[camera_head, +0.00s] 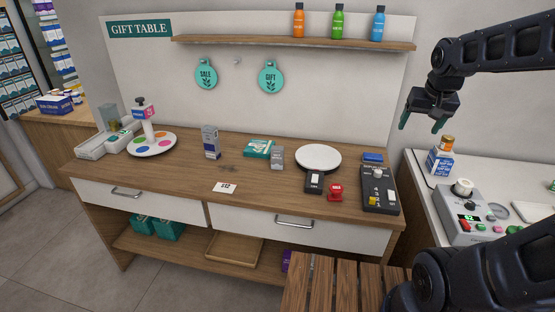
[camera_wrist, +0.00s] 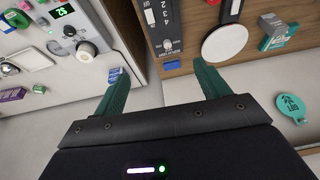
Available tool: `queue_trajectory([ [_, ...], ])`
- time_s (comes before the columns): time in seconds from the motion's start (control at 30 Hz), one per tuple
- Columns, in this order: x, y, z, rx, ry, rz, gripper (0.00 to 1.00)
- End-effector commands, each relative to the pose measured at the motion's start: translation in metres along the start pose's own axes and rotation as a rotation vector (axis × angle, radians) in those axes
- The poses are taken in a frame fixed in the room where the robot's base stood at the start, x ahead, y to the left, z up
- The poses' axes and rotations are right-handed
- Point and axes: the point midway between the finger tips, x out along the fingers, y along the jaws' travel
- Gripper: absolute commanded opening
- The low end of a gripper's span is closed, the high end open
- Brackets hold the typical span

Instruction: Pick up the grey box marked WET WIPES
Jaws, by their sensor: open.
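Two grey boxes stand on the wooden gift table (camera_head: 240,178): a taller upright grey box (camera_head: 211,141) left of centre, and a smaller grey box (camera_head: 277,157) beside a teal box (camera_head: 257,149). The print is too small to tell which is marked WET WIPES. The smaller grey box seems to show in the wrist view (camera_wrist: 271,23), at the upper right. My gripper (camera_head: 420,124) is open and empty, raised at the right above the gap between table and white counter, well apart from both boxes. Its green fingers are spread in the wrist view (camera_wrist: 160,86).
A white round plate (camera_head: 318,157), a black switch box (camera_head: 313,182), a red button (camera_head: 335,192) and a control panel (camera_head: 379,190) stand on the table's right half. A shelf (camera_head: 290,43) with bottles hangs above. A white counter (camera_head: 425,185) with devices stands right.

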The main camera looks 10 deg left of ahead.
Motion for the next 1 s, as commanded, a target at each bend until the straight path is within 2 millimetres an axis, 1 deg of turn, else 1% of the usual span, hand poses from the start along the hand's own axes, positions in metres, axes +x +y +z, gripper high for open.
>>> queue_trajectory([
  [0.03, 0.006, -0.01, -0.012, -0.004, -0.007, -0.003, 0.75],
  [0.17, 0.021, -0.034, -0.042, -0.002, -0.014, -0.005, 0.75],
  [0.2, 0.026, -0.043, -0.05, -0.001, -0.017, -0.006, 0.75],
  [0.37, 0.049, -0.08, -0.082, -0.002, -0.023, -0.007, 0.75],
  [0.47, 0.065, -0.106, -0.099, -0.002, -0.026, -0.005, 0.75],
  [0.5, 0.072, -0.117, -0.105, -0.002, -0.026, -0.005, 0.75],
  [0.57, 0.082, -0.135, -0.114, -0.004, -0.027, -0.005, 0.75],
  [0.73, 0.115, -0.188, -0.133, -0.01, -0.027, -0.001, 0.75],
  [0.87, 0.141, -0.232, -0.141, -0.017, -0.023, 0.002, 0.75],
  [1.0, 0.17, -0.282, -0.145, -0.027, -0.018, 0.004, 0.75],
])
